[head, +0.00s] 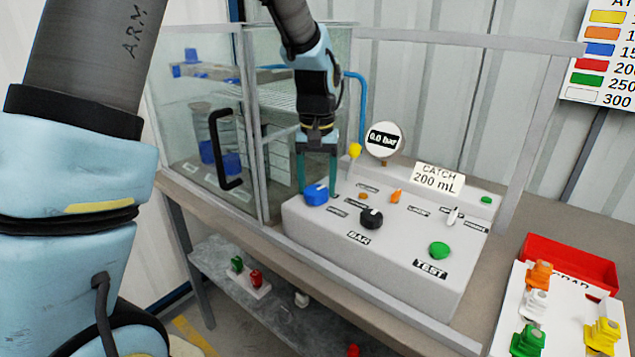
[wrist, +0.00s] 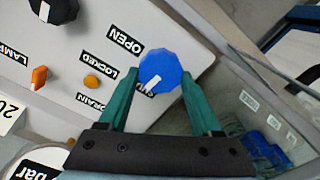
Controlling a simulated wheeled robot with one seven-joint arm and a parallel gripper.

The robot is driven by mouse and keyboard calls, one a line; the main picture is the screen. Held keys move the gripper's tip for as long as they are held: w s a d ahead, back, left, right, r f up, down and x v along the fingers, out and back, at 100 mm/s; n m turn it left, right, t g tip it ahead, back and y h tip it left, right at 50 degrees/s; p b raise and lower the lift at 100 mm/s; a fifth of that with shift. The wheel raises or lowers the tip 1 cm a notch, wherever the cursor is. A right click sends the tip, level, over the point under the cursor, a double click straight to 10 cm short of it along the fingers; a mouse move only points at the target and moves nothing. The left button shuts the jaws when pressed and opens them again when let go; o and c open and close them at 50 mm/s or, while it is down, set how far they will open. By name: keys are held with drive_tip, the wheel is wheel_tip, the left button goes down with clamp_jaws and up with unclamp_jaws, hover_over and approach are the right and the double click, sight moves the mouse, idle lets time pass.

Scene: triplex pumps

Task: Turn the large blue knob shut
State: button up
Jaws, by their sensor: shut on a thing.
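The large blue knob (head: 316,194) is at the left end of the grey panel's top face. It also shows in the wrist view (wrist: 163,70), where its white pointer mark points down and left, toward a label mostly hidden by the knob and a finger. The OPEN label (wrist: 123,40) is up and left of the knob there. My gripper (head: 318,186) reaches down from above with a green finger on each side of the knob, shut on it. In the wrist view the fingers (wrist: 160,80) flank the knob's lower half.
A black knob (head: 371,218), an orange switch (head: 396,196), a green TEST button (head: 439,250) and a gauge reading 0.0 bar (head: 383,138) share the panel. A glass cabinet (head: 200,120) with a black handle stands close at left. A red tray (head: 570,262) is at right.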

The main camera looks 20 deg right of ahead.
sight(317, 189)
drive_tip(key=shift+n, duration=1)
drive_tip(key=o, duration=1.4)
wheel_tip(317, 189, up, 11)
drive_tip(key=shift+f+b, duration=0.1)
drive_tip(key=shift+b, duration=0.75)
